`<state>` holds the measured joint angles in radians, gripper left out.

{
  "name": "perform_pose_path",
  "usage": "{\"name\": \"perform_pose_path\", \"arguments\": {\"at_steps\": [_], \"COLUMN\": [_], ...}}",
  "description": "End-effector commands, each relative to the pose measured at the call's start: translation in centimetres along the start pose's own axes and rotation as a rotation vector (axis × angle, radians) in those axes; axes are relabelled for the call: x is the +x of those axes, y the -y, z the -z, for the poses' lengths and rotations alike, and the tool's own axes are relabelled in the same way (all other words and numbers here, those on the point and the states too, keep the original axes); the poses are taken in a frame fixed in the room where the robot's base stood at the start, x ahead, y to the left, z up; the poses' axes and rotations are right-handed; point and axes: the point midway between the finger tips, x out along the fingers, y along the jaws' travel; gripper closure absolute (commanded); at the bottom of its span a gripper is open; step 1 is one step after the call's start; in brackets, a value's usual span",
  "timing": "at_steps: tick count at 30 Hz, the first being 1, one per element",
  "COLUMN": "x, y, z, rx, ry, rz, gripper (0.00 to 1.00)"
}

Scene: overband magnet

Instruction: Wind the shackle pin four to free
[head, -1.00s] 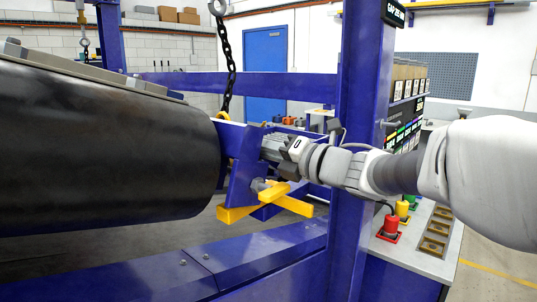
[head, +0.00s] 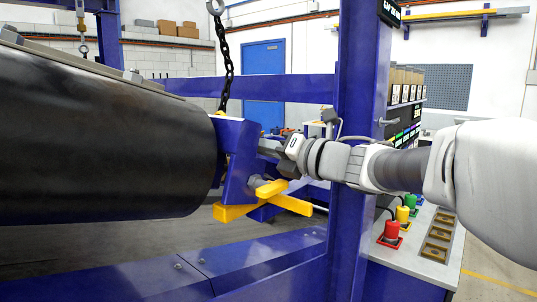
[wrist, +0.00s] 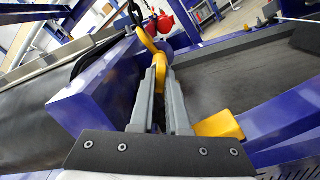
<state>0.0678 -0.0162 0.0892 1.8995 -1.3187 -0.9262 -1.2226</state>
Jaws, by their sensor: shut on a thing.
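The yellow shackle (head: 221,113) hangs at the lower end of a dark chain (head: 229,60), mostly hidden behind the blue bracket (head: 238,150) at the drum's end. In the wrist view, a yellow piece of it (wrist: 160,68), seemingly the shackle pin, sits between my two grey fingertips. My gripper (wrist: 161,78) is shut on this piece. In the head view, my gripper (head: 268,148) reaches left behind the bracket, and its fingertips are hidden. I cannot see the pin's thread or how far out it stands.
A yellow cross-shaped handle (head: 265,198) sticks out below my gripper. The large black drum (head: 100,140) fills the left. A blue post (head: 360,130) stands close behind my arm. A bench with red, yellow and green plugs (head: 391,232) stands at the right.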

Motion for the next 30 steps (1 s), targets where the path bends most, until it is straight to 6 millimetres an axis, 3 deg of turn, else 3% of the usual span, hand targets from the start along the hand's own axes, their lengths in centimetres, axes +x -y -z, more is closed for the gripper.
{"name": "perform_pose_path", "arguments": {"at_steps": [15,30], "x": [0.01,0.00], "y": [0.18,0.11], "z": [0.16,0.08], "rx": [-0.188,-0.219], "ry": [0.000,0.000], "rz": [0.000,0.000], "gripper": [1.00,1.00]}}
